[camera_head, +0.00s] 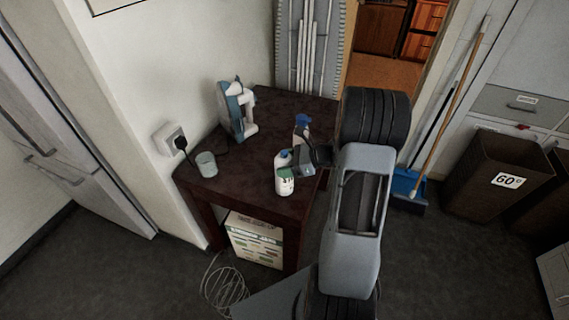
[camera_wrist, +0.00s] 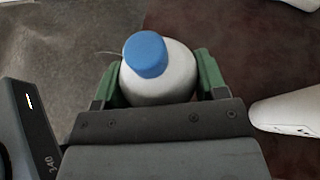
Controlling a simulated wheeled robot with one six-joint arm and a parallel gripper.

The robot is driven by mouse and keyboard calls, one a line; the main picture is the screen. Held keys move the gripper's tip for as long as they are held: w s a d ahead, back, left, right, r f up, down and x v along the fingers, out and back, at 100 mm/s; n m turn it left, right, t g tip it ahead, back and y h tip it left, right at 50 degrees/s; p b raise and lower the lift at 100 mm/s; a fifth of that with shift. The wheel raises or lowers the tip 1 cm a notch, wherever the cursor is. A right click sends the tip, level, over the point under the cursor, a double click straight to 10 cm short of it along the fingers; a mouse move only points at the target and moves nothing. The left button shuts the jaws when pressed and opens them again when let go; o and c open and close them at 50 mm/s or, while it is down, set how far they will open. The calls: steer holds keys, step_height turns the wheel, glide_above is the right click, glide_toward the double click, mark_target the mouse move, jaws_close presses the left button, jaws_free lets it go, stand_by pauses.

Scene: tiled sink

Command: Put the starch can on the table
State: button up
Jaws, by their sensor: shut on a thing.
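The starch can, a white container with a blue cap (camera_wrist: 145,54), sits between the green fingertips of my gripper (camera_wrist: 155,80) in the wrist view. My gripper is shut on it. In the head view the white can (camera_head: 285,187) shows at the front edge of the dark brown table (camera_head: 235,190), with my gripper (camera_head: 286,173) across its middle. The can looks roughly upright. I cannot tell whether its base touches the tabletop. My arm reaches in from the right and hides the table's right side.
A spray bottle with a blue head (camera_head: 302,122) stands behind my gripper. A blue and white iron (camera_head: 238,110) and a glass (camera_head: 206,164) stand further left on the table. A box (camera_head: 253,240) is underneath. The tabletop's left front is clear.

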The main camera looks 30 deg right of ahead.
steer(key=o, duration=1.6)
steer(key=shift+c, duration=0.2)
steer(key=shift+r, duration=0.2)
steer(key=v, duration=1.1)
steer(key=s+a+r+n+g+h, duration=0.2)
steer(key=s+a+n+h, duration=0.3)
steer(key=a+n, duration=0.4)
steer(key=s+a+r+n+g+h, duration=0.2)
steer(key=s+a+n+h, duration=0.3)
steer(key=a+n, duration=0.4)
steer(key=r+n+h, duration=0.1)
steer(key=n, duration=0.5)
steer(key=shift+s+a+r+h, duration=0.25)
steer(key=shift+a+h, duration=0.05)
